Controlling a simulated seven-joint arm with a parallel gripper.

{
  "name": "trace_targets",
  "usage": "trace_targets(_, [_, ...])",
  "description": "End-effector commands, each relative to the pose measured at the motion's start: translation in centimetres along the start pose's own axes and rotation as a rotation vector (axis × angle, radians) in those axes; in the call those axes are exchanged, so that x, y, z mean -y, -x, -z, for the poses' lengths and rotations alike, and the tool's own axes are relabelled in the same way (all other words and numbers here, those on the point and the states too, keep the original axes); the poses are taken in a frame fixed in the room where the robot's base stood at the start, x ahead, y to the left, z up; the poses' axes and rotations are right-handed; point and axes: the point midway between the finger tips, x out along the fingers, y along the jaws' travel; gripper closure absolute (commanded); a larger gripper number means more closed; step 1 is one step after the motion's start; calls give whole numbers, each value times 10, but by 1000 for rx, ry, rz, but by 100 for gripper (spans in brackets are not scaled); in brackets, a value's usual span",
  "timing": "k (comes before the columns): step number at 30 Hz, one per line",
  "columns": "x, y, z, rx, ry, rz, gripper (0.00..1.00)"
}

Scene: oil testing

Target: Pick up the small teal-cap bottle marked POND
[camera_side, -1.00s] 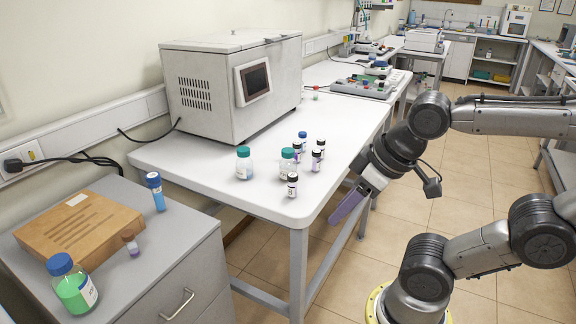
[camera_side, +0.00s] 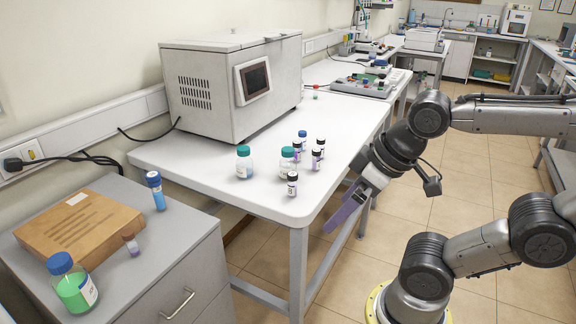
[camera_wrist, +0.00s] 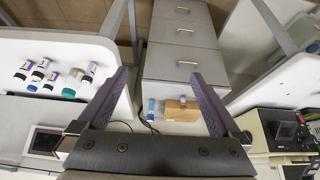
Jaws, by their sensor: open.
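Two clear bottles with teal caps stand upright on the white table. One teal-cap bottle (camera_side: 244,164) is nearer the machine. The other teal-cap bottle (camera_side: 287,161) is among the small vials to its right. Their labels are too small to read, so I cannot tell which is marked POND. A green-teal cap also shows in the wrist view (camera_wrist: 68,93). My gripper (camera_side: 343,212) is open and empty, off the table's right edge, apart from the bottles. Its two purple fingers spread wide in the wrist view (camera_wrist: 160,80).
Dark-capped vials (camera_side: 292,184) and a blue-cap bottle (camera_side: 302,140) crowd the right teal-cap bottle. A grey machine (camera_side: 232,85) stands behind. A drawer cabinet (camera_side: 180,250) at left holds a cardboard box (camera_side: 80,225), a blue-cap green bottle (camera_side: 73,285) and other small containers.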

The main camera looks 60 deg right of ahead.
Motion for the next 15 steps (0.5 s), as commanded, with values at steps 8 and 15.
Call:
trace_targets(8, [0,17,10,6,424,2,0])
trace_targets(15, [-9,49,73,35,944,-1,0])
